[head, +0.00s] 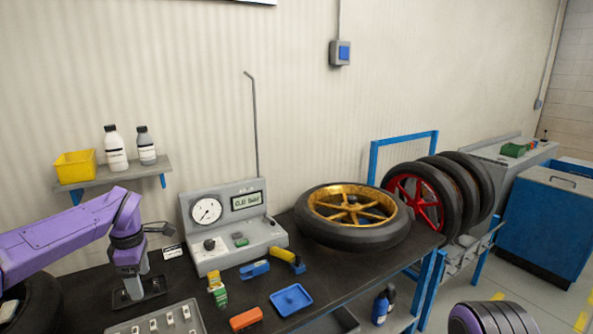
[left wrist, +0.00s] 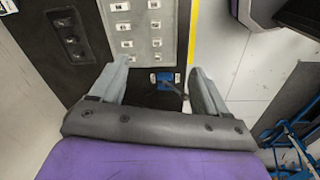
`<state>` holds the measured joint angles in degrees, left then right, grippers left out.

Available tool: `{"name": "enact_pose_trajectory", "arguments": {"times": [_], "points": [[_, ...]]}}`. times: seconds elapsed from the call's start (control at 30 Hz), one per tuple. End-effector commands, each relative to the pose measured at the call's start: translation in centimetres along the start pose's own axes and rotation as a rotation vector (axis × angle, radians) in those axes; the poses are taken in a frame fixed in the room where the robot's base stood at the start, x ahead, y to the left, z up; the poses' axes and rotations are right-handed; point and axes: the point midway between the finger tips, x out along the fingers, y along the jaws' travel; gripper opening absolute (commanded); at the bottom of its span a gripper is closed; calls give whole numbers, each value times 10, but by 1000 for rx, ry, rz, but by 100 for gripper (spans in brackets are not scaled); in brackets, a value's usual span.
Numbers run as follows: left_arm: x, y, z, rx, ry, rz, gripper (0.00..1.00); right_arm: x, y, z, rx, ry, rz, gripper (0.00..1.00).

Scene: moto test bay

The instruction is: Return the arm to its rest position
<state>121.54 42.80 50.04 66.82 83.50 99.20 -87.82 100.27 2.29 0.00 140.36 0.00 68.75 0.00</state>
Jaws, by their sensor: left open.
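My left arm, purple, comes in from the left in the head view and bends down over the black bench (head: 240,300). Its grey left gripper (head: 131,290) points down near a small dark tray (head: 155,287) at the bench's left part. In the left wrist view the two fingers of my left gripper (left wrist: 158,88) stand wide apart with nothing held between them. A dark slotted tray (left wrist: 72,38) and a grey tray of small pale pieces (left wrist: 140,30) lie beyond the fingertips. My right gripper is in neither view.
A gauge unit (head: 235,225) stands at the back of the bench. A gold-rimmed wheel (head: 352,215) lies to its right. A blue dish (head: 291,299) and an orange block (head: 246,319) lie in front. A shelf (head: 110,176) with bottles and a yellow bin hangs behind the arm.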

Motion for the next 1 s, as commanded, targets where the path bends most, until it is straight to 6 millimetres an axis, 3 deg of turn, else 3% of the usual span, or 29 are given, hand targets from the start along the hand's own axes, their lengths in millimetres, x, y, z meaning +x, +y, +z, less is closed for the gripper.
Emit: {"name": "enact_pose_trajectory", "arguments": {"times": [0.17, 0.27, 0.43, 0.53, 0.67, 0.77, 0.87, 1.0], "points": [[15, 4, -5, -96, 113, 88, 76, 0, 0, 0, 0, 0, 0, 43], [34, 3, -4, -123, 221, 173, 76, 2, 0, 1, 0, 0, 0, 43], [98, -15, 14, -49, 417, 366, 76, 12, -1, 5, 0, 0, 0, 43], [146, -38, 31, 68, 483, 477, 76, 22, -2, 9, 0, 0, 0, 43], [222, -93, 54, 302, 496, 578, 76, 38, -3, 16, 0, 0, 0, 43], [275, -148, 62, 491, 457, 593, 76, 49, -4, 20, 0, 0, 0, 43], [321, -210, 61, 673, 401, 555, 76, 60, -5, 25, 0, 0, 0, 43], [370, -303, 40, 921, 324, 433, 76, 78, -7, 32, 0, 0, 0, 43]]}}
